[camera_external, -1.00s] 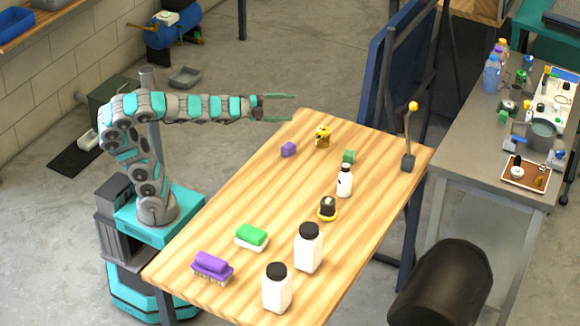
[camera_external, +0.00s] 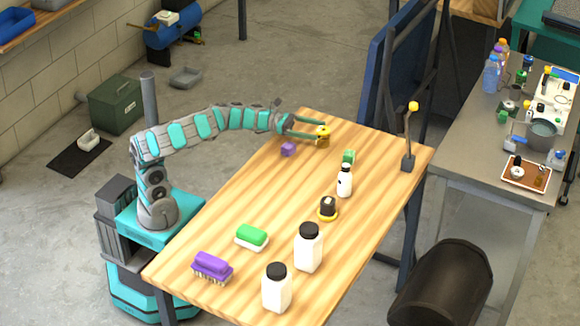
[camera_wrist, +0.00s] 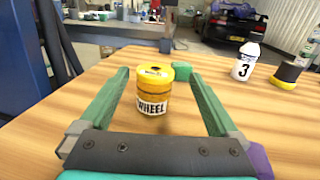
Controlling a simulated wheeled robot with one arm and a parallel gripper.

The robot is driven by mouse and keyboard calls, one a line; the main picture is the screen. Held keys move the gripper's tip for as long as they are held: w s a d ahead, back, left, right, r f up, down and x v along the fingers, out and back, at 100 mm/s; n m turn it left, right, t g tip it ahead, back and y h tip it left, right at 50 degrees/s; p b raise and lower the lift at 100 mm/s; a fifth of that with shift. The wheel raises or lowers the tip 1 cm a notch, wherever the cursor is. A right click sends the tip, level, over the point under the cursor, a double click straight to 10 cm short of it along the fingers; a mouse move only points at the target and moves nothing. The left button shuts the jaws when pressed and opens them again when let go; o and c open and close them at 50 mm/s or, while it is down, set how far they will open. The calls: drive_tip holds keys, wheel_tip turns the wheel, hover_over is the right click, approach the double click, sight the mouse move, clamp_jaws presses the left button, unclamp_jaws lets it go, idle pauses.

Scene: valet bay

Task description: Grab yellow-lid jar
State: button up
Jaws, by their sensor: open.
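The yellow-lid jar (camera_wrist: 153,88) stands upright on the wooden table (camera_wrist: 100,120), with a label reading "WHEEL". In the wrist view it stands between the two green fingers of my gripper (camera_wrist: 160,85), with space on both sides. In the external view the jar (camera_external: 323,136) is near the far end of the table. My gripper (camera_external: 308,132) is open around it, and its fingers partly cover it.
A purple block (camera_external: 288,149) sits close to the gripper on the near side. A green block (camera_external: 348,157) and a white bottle (camera_external: 344,182) stand beyond the jar. A lamp-like stand (camera_external: 408,150) is at the right edge. Brushes and white jars fill the near end.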

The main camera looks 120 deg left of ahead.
sight(331, 147)
drive_tip(key=shift+w+a+f+p, duration=0.15)
drive_tip(key=shift+w+a, duration=0.1)
drive_tip(key=shift+w, duration=0.8)
drive_tip(key=shift+w+a+p, duration=0.2)
drive_tip(key=shift+w+a, duration=0.1)
drive_tip(key=shift+w, duration=0.75)
drive_tip(key=shift+w+a+f+p, duration=0.15)
drive_tip(key=shift+w+a, duration=0.1)
drive_tip(key=shift+w, duration=0.8)
drive_tip(key=shift+c, duration=0.3)
drive_tip(key=c, duration=1.4)
